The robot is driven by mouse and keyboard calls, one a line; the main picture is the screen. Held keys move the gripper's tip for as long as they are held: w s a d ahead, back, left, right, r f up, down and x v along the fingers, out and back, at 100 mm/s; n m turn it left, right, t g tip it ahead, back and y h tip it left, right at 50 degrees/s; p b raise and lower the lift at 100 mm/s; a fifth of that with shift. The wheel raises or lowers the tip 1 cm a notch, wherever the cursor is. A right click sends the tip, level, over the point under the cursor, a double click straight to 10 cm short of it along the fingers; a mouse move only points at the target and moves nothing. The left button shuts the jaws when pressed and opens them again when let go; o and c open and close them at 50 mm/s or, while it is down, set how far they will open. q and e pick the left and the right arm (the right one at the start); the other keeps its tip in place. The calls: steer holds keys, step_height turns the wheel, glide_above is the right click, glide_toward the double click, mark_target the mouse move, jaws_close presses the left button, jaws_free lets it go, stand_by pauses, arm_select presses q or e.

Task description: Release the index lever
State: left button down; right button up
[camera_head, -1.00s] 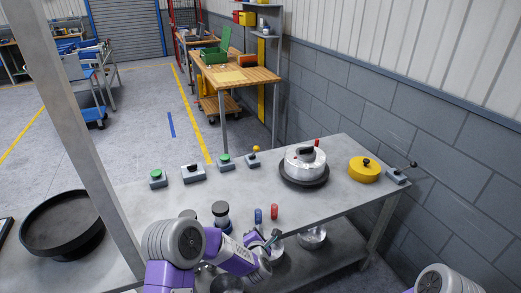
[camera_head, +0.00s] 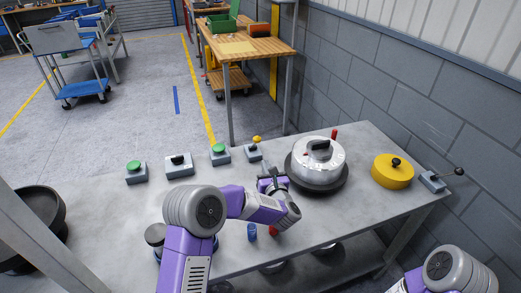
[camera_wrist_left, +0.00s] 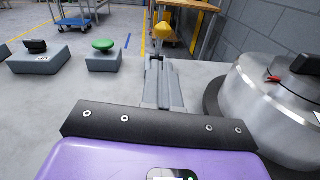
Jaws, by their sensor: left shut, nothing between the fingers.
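A small lever with a yellow knob (camera_head: 257,139) stands on a grey box (camera_head: 254,153) at the back of the metal table. The yellow knob also shows in the left wrist view (camera_wrist_left: 166,33), just beyond my fingertips. Another lever, with a dark ball end (camera_head: 459,171), sits on a grey box (camera_head: 432,181) at the far right. I cannot tell from labels which is the index lever. My left gripper (camera_head: 270,174) is shut and empty, low over the table in front of the yellow-knobbed lever; its fingers (camera_wrist_left: 160,66) point at it. My right gripper is out of view.
A silver round housing (camera_head: 319,154) on a dark base stands right of my left gripper. A yellow disc (camera_head: 392,172) is farther right. Green-button boxes (camera_head: 136,171) (camera_head: 220,155) and a black-switch box (camera_head: 179,166) line the back left. Blue (camera_head: 252,232) and red (camera_head: 273,230) pieces lie near the front edge.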

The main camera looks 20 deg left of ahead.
arm_select(q)
steer(key=b, duration=0.1)
glide_toward(255, 144)
step_height(255, 144, up, 2)
steer(key=w+a, duration=0.1)
steer(key=w, duration=0.2)
steer(key=shift+s+a, duration=0.15)
steer(key=shift+a, duration=0.15)
steer(key=shift+r, duration=0.1)
